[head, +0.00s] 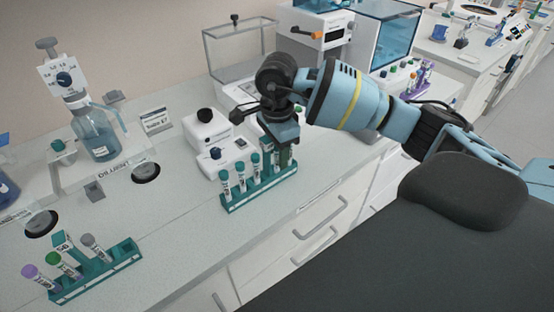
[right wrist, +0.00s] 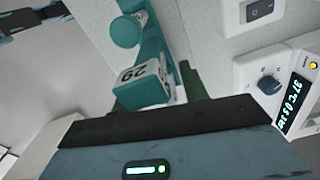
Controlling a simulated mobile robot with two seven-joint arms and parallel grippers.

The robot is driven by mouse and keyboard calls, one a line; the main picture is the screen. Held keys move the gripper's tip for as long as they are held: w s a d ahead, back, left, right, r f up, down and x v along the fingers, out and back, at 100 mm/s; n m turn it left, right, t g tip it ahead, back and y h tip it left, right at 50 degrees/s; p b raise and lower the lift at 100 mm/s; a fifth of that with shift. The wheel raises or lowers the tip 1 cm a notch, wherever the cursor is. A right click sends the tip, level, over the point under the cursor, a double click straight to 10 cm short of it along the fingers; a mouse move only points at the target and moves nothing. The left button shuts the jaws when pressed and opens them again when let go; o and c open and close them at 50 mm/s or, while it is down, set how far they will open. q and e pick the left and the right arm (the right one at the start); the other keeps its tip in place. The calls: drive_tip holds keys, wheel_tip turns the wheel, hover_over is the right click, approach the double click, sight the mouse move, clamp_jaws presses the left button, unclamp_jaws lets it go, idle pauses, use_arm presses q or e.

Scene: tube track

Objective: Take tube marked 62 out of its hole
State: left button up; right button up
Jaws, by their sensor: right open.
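The teal rack (head: 262,190) stands on the bench near its front edge, with several teal-capped tubes (head: 240,178) upright in a row. My right gripper (head: 284,148) points down over the rack's right end and hides what is there. It is open. In the right wrist view, a white label reading 62 (right wrist: 145,73), upside down, sits on a teal block just beyond my gripper's edge. A teal-capped tube (right wrist: 125,31) stands beside it. The fingertips are mostly hidden in that view, so I cannot tell how they sit around the marked piece. My left gripper is not in view.
A second teal rack (head: 110,275) with purple, green and grey capped tubes stands at the front left. White instruments (head: 210,132) stand close behind the far rack. A bottle with a dispenser (head: 97,135) stands at back left. Bench between the racks is clear.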

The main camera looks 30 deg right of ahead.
drive_tip(key=c, duration=0.8)
drive_tip(key=shift+r, duration=0.15)
drive_tip(key=shift+c, duration=0.2)
